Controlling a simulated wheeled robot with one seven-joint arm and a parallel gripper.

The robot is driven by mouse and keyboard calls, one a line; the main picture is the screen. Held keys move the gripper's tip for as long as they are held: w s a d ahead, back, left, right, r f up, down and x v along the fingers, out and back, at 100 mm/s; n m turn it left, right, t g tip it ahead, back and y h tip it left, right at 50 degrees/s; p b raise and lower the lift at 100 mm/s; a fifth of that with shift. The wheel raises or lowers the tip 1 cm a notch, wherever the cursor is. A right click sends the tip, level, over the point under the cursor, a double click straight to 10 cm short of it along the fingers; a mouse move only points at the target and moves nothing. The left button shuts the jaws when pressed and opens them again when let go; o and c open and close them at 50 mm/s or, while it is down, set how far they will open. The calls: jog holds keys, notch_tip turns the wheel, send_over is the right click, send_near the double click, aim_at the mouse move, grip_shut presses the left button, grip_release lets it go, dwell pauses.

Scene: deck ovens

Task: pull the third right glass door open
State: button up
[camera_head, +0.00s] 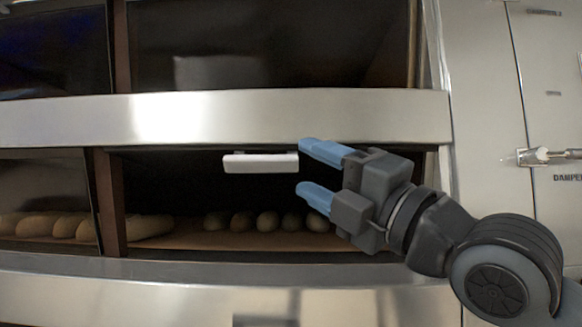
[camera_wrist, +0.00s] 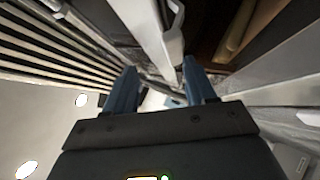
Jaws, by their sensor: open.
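A dark glass door (camera_head: 165,180) fills the right opening of the lower visible deck in the head view. A white bar handle (camera_head: 260,163) lies level near its top edge. My gripper (camera_head: 304,167) is open and empty, its two blue fingers pointing left. Its fingertips appear just right of the handle's right end, one above and one below its level. I cannot tell whether they touch it or how far in front they are. In the wrist view my open gripper (camera_wrist: 160,67) shows between the two fingers, with a pale bar beyond them that may be the handle.
Several bread rolls (camera_head: 267,222) sit behind the glass. A steel strip (camera_head: 200,118) runs above the door and a steel ledge (camera_head: 150,290) below it. Another dark door (camera_head: 270,45) is above. A steel side panel (camera_head: 490,110) with a damper lever (camera_head: 545,156) stands at the right.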

notch_tip(320, 180, up, 3)
jog(key=w+m+t+h+p, duration=0.1)
jog(key=w+m+t+p, duration=0.1)
jog(key=m+t+p, duration=0.15)
jog(key=m+t+h+p, duration=0.1)
jog(key=t+h+p, duration=0.3)
jog(key=p, duration=1.5)
send_near(260, 167)
jog(key=w+r, duration=0.3)
jog(key=shift+n+g+y, duration=0.25)
jog(key=shift+n+y, duration=0.2)
jog(key=shift+y, duration=0.15)
jog(key=p+x, duration=0.1)
jog(key=x, duration=0.2)
jog(key=a+p+x, duration=0.1)
jog(key=p+x, duration=0.1)
jog(key=x, duration=0.2)
jog(key=shift+a+f, duration=0.1)
jog(key=shift+f, duration=0.05)
jog(key=shift+c, duration=0.4)
grip_shut()
